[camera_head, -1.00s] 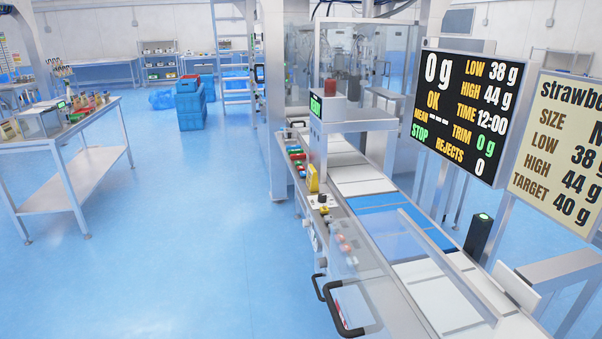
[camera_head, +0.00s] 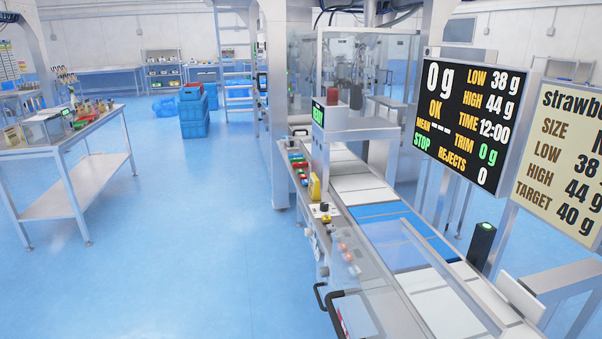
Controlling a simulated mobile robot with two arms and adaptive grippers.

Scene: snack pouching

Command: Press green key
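A row of small coloured keys (camera_head: 298,164) runs along the left side of the conveyor machine, red, green and other colours. A green key seems to be among them, but the keys are too small to tell apart with certainty. A yellow block (camera_head: 314,187) stands just in front of this row. A small panel with a dark knob (camera_head: 324,208) lies nearer. Neither of my grippers is in view.
The conveyor (camera_head: 392,240) runs toward me with a blue section and a clear guard. A black display (camera_head: 459,117) reads 0 g, OK and STOP. A steel table (camera_head: 67,135) stands at left, and blue crates (camera_head: 194,116) stand farther back. The blue floor between is clear.

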